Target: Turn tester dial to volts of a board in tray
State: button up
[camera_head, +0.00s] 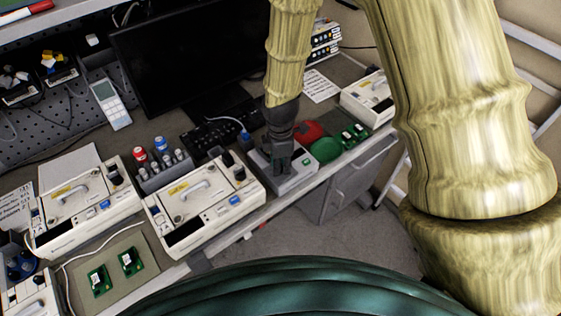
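My gripper (284,158) is dark grey and points down over a light grey box (297,186) at the table's front edge, which looks like the tester. The fingers hide the middle of the box's top, so I cannot see a dial there or tell whether they touch it. I cannot tell if the fingers are open or shut. Small green boards (349,138) lie to the right of the box, apparently in a low green tray (376,142). Two more green boards, the left one (98,281) and the right one (131,261), lie on a beige mat (152,282) at lower left.
A red round dish (309,131) and a green one (325,150) sit right of the box. A keyboard (225,132) and monitor (178,53) are behind. Free floor lies below.

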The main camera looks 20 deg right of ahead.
jog(key=o, duration=0.4)
jog(key=shift+c, duration=0.2)
notch_tip(320, 180, up, 7)
jog(key=p, duration=0.5)
jog(key=shift+c, duration=0.3)
